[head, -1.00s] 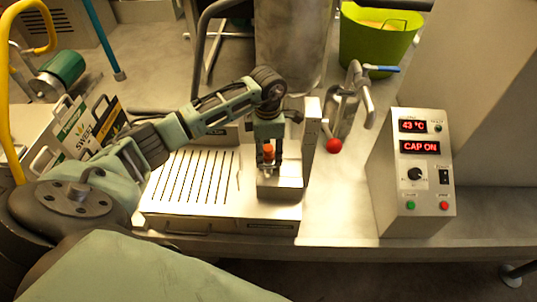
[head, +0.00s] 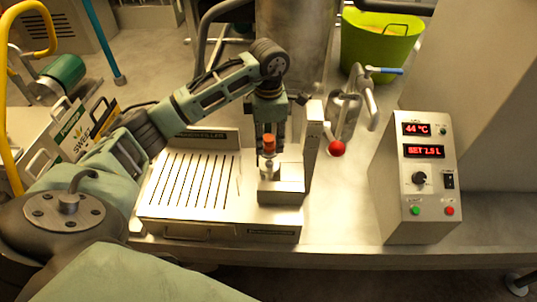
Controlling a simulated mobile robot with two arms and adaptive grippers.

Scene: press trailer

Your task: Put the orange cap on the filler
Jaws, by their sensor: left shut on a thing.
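The orange cap (head: 269,143) is at the tips of my left gripper (head: 268,146), which points down and is shut on it. A small pale upright piece shows just under the cap, above the steel block of the filler (head: 284,186). I cannot tell whether the cap touches that piece or sits a little above it. The fingers partly hide the cap's far side. My right gripper is not in view.
A slatted steel tray (head: 195,182) lies left of the block. A lever with a red knob (head: 337,148) stands to the right, near steel pipes. A control box (head: 418,175) with red displays is farther right. A green tub (head: 380,45) stands behind.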

